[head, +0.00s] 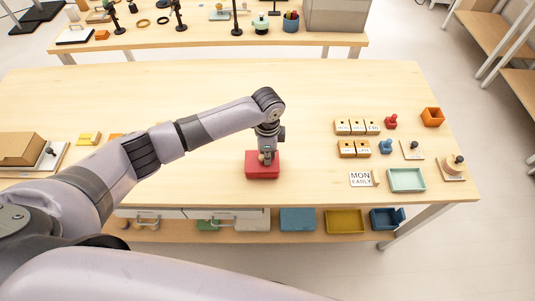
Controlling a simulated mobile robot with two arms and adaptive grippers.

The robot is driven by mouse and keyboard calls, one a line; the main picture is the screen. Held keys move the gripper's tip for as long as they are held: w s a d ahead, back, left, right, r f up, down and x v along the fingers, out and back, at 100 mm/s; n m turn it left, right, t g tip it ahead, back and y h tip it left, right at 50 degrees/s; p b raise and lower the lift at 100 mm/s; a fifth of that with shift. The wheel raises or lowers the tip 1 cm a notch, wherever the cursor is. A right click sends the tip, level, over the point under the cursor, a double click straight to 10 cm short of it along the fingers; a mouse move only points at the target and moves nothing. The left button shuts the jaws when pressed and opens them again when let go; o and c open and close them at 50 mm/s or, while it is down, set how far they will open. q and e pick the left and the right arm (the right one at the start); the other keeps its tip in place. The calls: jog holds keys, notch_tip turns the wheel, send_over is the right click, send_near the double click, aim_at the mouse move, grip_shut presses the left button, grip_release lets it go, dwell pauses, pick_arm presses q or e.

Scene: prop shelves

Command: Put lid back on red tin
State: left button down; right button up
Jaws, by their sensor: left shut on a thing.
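The red tin (262,171) stands on the wooden table near its front edge, in the middle of the head view. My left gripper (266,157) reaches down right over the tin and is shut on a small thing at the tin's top. That thing is mostly hidden by the gripper, so I cannot tell whether it is the lid's knob. I cannot make out a separate lid or a gap between lid and tin. My right gripper is not in view.
Right of the tin are wooden letter blocks (357,127), red and blue stamps, an orange box (432,117), a teal tray (406,180) and a MON EARLY card (361,179). A cardboard box (20,148) lies far left.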

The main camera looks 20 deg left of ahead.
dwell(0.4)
pick_arm(q)
jog(key=shift+p, duration=0.3)
jog(key=c, duration=1.5)
grip_release()
jog(key=shift+c, duration=0.2)
jog(key=shift+o, duration=0.4)
jog(key=o, duration=0.4)
